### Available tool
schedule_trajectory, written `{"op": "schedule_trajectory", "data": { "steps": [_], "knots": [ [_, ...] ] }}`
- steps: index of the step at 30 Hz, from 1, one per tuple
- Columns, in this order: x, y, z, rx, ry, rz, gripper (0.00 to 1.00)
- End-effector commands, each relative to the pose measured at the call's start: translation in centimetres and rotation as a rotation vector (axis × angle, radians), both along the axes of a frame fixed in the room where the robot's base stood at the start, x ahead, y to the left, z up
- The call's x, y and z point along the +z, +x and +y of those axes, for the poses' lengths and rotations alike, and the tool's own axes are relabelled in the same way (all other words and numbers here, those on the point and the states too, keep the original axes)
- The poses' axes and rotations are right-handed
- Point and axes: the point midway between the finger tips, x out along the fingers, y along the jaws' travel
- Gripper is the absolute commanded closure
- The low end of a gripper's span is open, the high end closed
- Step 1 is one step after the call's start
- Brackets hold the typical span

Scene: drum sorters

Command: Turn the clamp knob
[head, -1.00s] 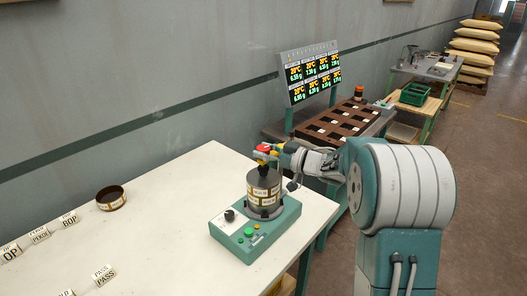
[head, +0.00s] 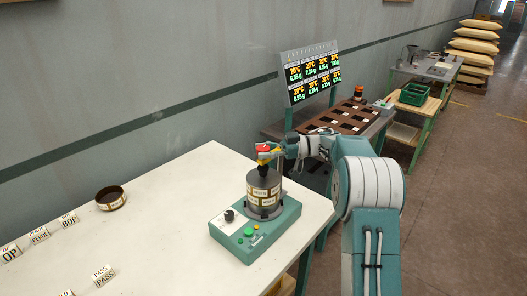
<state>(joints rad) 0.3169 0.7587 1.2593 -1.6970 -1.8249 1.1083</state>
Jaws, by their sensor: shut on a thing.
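The clamp knob (head: 263,149) is red and sits at the top of the drum sorter, above its dark drum (head: 264,187) with pale labels. The drum stands upright on a green base (head: 256,232) with a black dial and green buttons. My gripper (head: 264,156) is at the top of the drum, shut on the red knob from the right side. Its yellow fingertips show just under and beside the red part. The far side of the grip is hidden.
A display panel (head: 308,75) stands behind, next to a brown slotted tray (head: 345,117).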

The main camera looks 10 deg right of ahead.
Motion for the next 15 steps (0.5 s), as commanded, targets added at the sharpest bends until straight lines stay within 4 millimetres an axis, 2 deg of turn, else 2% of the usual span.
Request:
{"op": "schedule_trajectory", "data": {
  "steps": [14, 15],
  "knots": [
    [0.35, -0.01, 0.02, 0.013, 0.003, -0.007, 0.96],
    [0.35, -0.01, 0.02, 0.012, 0.003, -0.007, 0.35]
  ]
}}
